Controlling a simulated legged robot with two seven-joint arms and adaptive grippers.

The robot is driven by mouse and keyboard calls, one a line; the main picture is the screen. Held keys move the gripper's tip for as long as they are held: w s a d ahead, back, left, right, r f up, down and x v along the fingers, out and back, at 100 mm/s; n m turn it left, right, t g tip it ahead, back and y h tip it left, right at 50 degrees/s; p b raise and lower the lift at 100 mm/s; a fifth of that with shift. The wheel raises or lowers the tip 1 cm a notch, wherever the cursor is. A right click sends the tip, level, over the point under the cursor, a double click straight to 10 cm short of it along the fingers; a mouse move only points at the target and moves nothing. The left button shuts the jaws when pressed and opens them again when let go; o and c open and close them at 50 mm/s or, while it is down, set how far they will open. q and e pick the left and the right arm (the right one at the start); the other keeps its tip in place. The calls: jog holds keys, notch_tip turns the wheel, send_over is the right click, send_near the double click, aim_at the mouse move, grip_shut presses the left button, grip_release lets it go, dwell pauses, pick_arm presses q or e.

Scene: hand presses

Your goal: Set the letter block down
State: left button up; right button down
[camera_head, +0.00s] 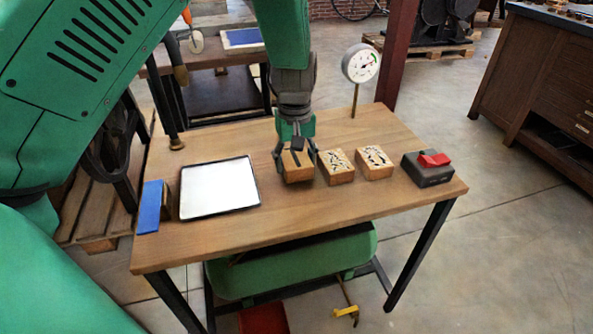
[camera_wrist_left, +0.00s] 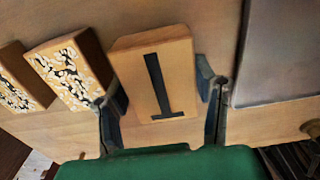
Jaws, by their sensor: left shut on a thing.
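A wooden letter block (camera_head: 297,175) with a dark letter like an "I" on its face is between the fingers of my left gripper (camera_head: 295,163). In the left wrist view the fingers (camera_wrist_left: 162,92) are on both sides of the letter block (camera_wrist_left: 172,52), and its letter faces the camera. The gripper is shut on it. The block is at or just above the wooden table (camera_head: 210,244); I cannot tell whether its underside touches the top. My right gripper is not in view.
Two wooden blocks with floral patterns (camera_head: 336,166) (camera_head: 374,162) stand right of the letter block. A black-rimmed white tray (camera_head: 218,188) lies to its left, with a blue-faced block (camera_head: 150,206) beyond. A dark box with a red top (camera_head: 428,170) and a dial gauge (camera_head: 361,64) are at right.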

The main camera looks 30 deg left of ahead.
aim_at(295, 158)
pick_arm(q)
notch_tip(295, 158, down, 2)
jog(key=shift+a+f, duration=0.1)
jog(key=shift+f, duration=0.05)
jog(key=o, duration=1.4)
jog(key=shift+c, duration=0.2)
notch_tip(295, 158, up, 12)
jog(key=p, duration=0.2)
jog(key=shift+p, duration=0.3)
